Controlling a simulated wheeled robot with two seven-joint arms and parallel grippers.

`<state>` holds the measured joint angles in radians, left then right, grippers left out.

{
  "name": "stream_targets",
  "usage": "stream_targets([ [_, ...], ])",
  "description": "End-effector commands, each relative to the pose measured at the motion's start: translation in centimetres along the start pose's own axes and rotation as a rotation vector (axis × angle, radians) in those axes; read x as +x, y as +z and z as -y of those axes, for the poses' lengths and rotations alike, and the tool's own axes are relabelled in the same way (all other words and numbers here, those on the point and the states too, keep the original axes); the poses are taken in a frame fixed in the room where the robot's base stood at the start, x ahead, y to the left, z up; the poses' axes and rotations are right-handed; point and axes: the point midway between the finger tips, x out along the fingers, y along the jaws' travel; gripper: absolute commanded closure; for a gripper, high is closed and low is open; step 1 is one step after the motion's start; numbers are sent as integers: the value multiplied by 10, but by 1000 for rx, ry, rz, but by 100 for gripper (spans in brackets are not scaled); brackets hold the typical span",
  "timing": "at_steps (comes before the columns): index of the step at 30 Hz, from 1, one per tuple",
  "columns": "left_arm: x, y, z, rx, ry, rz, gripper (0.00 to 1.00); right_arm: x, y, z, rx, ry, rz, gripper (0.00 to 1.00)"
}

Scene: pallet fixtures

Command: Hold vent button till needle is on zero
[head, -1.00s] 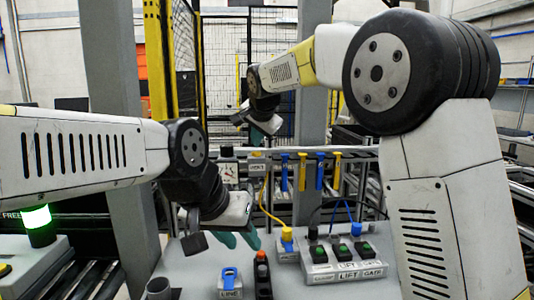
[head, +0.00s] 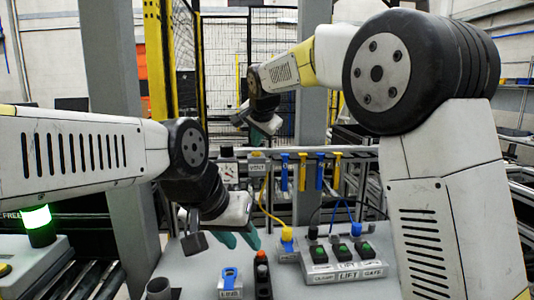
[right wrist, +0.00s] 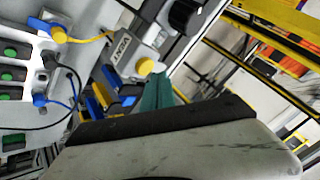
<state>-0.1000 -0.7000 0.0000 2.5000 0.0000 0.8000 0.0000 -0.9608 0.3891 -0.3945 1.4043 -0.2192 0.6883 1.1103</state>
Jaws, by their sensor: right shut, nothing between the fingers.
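The vent button is a yellow round cap (right wrist: 145,67) on a grey labelled box (right wrist: 127,52) in the right wrist view. The box also shows small on the rail in the head view (head: 258,169). A gauge with a pale dial (head: 229,172) is left of it; its needle is too small to read. My right gripper (right wrist: 158,80) has its teal fingers together and empty, tips close beside the yellow cap; I cannot tell if they touch. In the head view it (head: 268,125) is above the box. My left gripper (head: 240,240) is open and empty over the grey panel.
Blue and yellow handles (head: 302,172) hang on the rail right of the box. A switch box with green buttons (head: 342,250) and cables stands on the grey panel (head: 200,270). A blue-topped unit (head: 230,280) and a black-and-red one (head: 262,275) stand in front.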

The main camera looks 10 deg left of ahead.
Motion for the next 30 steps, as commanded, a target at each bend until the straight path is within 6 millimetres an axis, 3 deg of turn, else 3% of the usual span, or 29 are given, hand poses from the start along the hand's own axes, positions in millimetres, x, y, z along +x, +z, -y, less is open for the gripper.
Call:
stream_targets([
  [30, 0, 0, 0, 0, 0, 0, 64, 8, 6, -6, 0, 0, 0, 100],
])
